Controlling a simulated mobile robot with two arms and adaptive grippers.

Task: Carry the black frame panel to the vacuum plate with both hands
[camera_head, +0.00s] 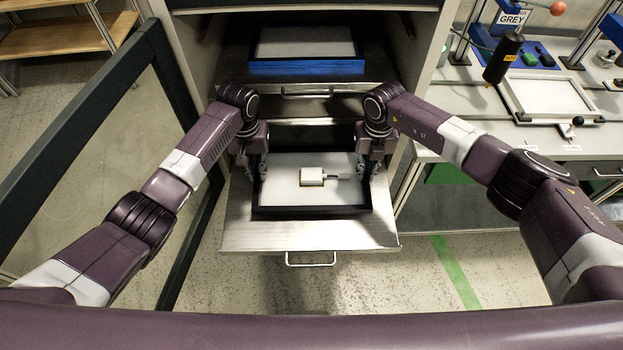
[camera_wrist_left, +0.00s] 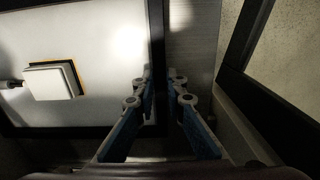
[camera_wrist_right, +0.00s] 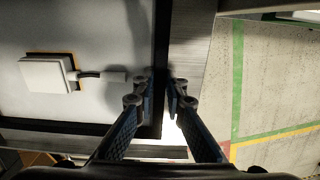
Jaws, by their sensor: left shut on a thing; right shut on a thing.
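The black frame panel (camera_head: 312,209) lies on the pulled-out metal drawer, its white sheet facing up with a small white block (camera_head: 312,176) on it. My left gripper (camera_head: 256,186) is shut on the panel's left rim; the left wrist view shows its fingers (camera_wrist_left: 160,84) on either side of the black rim. My right gripper (camera_head: 370,182) is shut on the right rim, with its fingers (camera_wrist_right: 162,84) also astride it in the right wrist view. The vacuum plate may be the white framed plate (camera_head: 552,96) on the right bench; I cannot tell for sure.
The drawer (camera_head: 310,240) is open below a shelf holding a blue-framed panel (camera_head: 306,66). An open glass cabinet door (camera_head: 90,150) stands at the left. The bench at right carries a black hanging handle (camera_head: 503,57). Floor in front of the drawer is clear.

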